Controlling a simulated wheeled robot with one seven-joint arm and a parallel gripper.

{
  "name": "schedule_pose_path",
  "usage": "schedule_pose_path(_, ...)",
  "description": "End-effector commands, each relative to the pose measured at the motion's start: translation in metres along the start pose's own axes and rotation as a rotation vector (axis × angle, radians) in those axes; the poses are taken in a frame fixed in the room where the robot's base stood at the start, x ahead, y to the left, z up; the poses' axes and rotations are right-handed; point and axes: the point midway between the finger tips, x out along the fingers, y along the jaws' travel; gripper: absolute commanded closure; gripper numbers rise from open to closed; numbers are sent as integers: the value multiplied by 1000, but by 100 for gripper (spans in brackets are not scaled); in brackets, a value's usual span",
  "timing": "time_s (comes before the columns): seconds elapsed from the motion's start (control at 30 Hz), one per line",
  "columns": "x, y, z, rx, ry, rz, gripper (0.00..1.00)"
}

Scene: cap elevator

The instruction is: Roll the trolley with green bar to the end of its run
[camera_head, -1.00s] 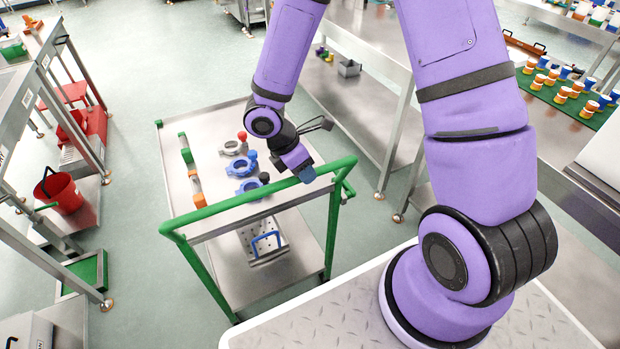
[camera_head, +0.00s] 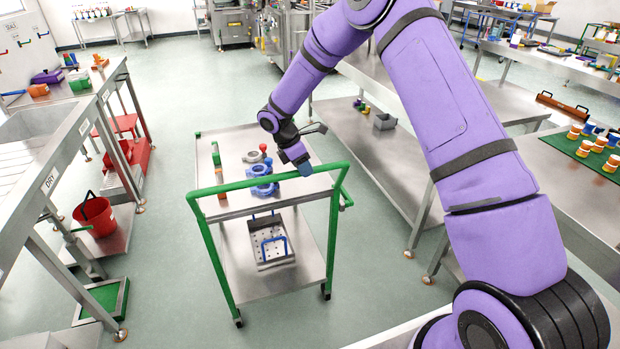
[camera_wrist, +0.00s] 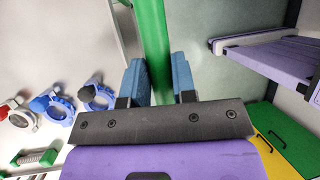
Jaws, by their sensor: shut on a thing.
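The trolley (camera_head: 240,203) is a steel two-shelf cart on casters, with a green push bar (camera_head: 235,185) along its near end. My gripper (camera_head: 305,169) is at the right part of that bar, reaching over the top shelf. In the wrist view the green bar (camera_wrist: 153,40) runs between the two blue fingertips of my gripper (camera_wrist: 158,82), which are shut on it. On the top shelf are blue and grey ring clamps (camera_head: 262,175), one with a red knob. A perforated metal basket with blue handles (camera_head: 272,250) sits on the lower shelf.
A steel bench with a lower shelf (camera_head: 385,165) stands right of the trolley. On the left are steel tables (camera_head: 75,110), a red bucket (camera_head: 95,215) and a green tray (camera_head: 100,298). Clear floor (camera_head: 170,165) lies left of the trolley and beyond it.

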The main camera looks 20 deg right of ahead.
Motion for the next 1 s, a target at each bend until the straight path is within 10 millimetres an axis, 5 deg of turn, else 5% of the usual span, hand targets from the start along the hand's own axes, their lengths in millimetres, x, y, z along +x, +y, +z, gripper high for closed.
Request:
schedule_pose_path(0.7,-3,19,1,0,0,-1,100)
schedule_pose_path(0.73,-3,19,1,0,0,-1,70)
schedule_pose_path(0.8,-3,19,1,0,0,-1,54)
schedule_pose_path(1.0,-3,18,1,0,0,-1,49)
